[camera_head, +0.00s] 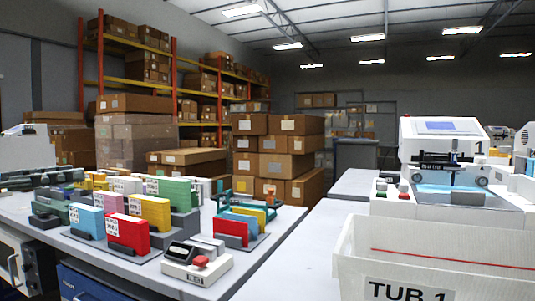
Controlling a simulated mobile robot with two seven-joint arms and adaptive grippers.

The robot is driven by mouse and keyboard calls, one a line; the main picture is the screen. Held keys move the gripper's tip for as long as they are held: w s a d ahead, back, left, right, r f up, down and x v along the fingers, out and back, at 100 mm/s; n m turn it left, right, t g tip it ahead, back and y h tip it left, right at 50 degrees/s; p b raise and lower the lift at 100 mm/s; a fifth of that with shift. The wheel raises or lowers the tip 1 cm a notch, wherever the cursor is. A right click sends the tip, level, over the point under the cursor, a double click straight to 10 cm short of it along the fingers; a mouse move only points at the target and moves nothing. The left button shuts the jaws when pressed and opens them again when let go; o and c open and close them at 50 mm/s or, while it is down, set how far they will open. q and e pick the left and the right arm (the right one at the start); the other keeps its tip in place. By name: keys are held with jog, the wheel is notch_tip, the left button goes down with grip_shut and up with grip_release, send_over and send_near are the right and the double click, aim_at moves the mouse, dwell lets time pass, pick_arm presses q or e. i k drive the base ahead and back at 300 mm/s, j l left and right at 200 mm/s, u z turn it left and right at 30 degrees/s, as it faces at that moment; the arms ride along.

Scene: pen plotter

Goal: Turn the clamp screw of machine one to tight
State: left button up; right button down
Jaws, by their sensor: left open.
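Machine one (443,139), a white plotter with a "1" on its side and a blue screen on top, stands at the right. A dark bar or carriage (440,158) crosses its opening above a light blue bed (450,188). A thin dark upright part (452,177) hangs below the bar. The clamp screw is too small to make out, so I cannot tell whether it is loose or tight. I see neither of my grippers clearly in this view.
A white tub (385,258) marked "TUB 1" stands before the machine. Coloured upright blocks (127,232) and a small white device with a red knob (197,264) occupy the left table. The bare grey tabletop (300,250) between is clear. Stacked cartons (290,143) stand behind.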

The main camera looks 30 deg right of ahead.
aim_at(426, 158)
jog(key=l+u, duration=0.15)
jog(key=u, duration=0.2)
jog(key=l+u, duration=0.15)
jog(key=u, duration=0.2)
jog(key=l+u, duration=0.15)
jog(key=u, duration=0.2)
jog(key=l+z, duration=0.15)
jog(key=z, duration=0.3)
jog(key=l+z, duration=0.1)
jog(key=z, duration=0.4)
jog(key=i+l+z, duration=0.1)
jog(key=z, duration=0.35)
jog(key=l+z, duration=0.1)
jog(key=z, duration=0.4)
jog(key=i+z, duration=0.15)
jog(key=z, duration=0.3)
jog(key=i+z, duration=0.1)
jog(key=z, duration=0.4)
